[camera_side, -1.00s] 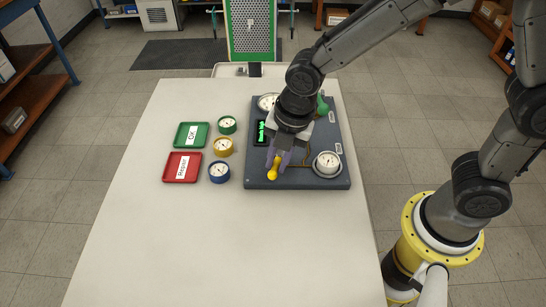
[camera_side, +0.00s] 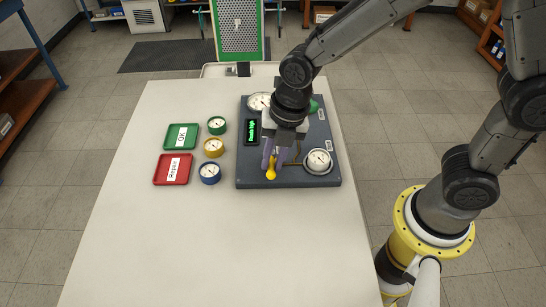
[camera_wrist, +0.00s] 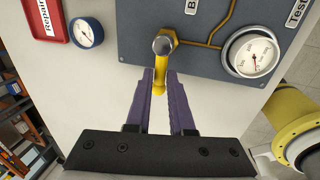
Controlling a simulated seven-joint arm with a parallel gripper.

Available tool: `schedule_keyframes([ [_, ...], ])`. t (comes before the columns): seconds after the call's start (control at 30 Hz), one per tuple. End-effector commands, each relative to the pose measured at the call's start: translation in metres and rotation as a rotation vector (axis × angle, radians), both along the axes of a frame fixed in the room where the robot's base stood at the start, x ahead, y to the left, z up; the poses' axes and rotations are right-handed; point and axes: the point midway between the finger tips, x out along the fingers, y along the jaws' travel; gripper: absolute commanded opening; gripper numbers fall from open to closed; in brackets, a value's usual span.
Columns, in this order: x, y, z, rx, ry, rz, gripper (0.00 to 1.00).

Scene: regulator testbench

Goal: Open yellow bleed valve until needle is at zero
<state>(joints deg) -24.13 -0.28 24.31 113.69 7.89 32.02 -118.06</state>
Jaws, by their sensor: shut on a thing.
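The yellow bleed valve (camera_side: 271,172) is at the front edge of the dark board. In the wrist view its yellow handle (camera_wrist: 160,75) points toward me from a round metal cap, between my purple fingers. My gripper (camera_wrist: 160,72) is shut on this handle. From the side my gripper (camera_side: 271,163) comes down over the valve and hides part of it. The white test gauge (camera_side: 318,160) sits to the right on the board. It also shows in the wrist view (camera_wrist: 251,53); its needle is too small to read surely.
On the dark board (camera_side: 300,181) are a second gauge (camera_side: 259,101), a green-lit display (camera_side: 252,132) and a green part (camera_side: 314,105). Loose green, yellow and blue gauges stand left, beside the green OK tray (camera_side: 167,137) and red Repair tray (camera_side: 159,170). The table front is clear.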

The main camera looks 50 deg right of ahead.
Motion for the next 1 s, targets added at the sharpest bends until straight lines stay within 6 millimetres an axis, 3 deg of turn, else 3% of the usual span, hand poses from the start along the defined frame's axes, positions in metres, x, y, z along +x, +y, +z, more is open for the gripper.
schedule_keyframes([
  [0.07,0.000,0.000,0.001,0.001,-0.001,0.001,0.00],
  [0.1,0.000,0.000,0.001,0.001,-0.001,0.001,0.28],
  [0.23,0.000,0.000,0.001,0.000,0.000,0.001,0.51],
  [0.53,0.000,0.000,0.001,0.000,0.000,0.000,0.51],
  [0.67,-0.001,-0.001,0.010,0.001,-0.004,0.001,0.51],
  [1.0,-0.009,-0.011,0.077,0.003,-0.007,-0.002,0.51],
])
